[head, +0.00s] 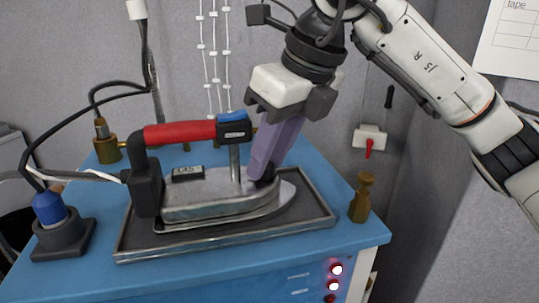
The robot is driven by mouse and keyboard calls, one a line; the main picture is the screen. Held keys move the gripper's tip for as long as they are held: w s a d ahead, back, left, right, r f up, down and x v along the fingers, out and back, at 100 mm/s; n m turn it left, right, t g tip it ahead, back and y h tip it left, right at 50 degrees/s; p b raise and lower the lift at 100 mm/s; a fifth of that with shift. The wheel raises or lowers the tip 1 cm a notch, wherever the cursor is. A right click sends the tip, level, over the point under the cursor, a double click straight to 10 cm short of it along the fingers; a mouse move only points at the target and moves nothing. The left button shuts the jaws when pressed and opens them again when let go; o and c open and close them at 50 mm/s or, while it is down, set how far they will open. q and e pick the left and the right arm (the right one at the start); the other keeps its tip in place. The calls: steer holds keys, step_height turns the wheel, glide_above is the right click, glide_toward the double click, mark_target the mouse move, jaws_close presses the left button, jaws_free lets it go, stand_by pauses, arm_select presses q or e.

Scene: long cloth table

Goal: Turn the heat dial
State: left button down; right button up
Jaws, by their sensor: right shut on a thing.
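An iron (205,207) with a red handle (180,132) rests on a dark metal tray (150,249) on a blue-topped cabinet. A small black display on its body reads 145. The heat dial (267,183) seems to be the small dark knob on top of the iron, toward its pointed nose. My right gripper (261,175) comes down from above right, its purple fingers tilted and shut on this dark knob. The fingers hide most of the knob, so its turn cannot be read. My left gripper is not in view.
A blue-capped socket (48,212) with cables stands at the left. A brass fitting (105,143) stands behind it. A brass peg (361,198) stands right of the tray. Red lights (336,269) show on the cabinet front. A red-levered switch (369,141) is on the wall.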

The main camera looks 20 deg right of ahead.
steer(key=o, duration=1.1)
steer(key=shift+c, duration=0.2)
steer(key=shift+r, duration=0.1)
steer(key=v, duration=1)
steer(key=shift+d+r, duration=0.1)
steer(key=shift+r, duration=0.05)
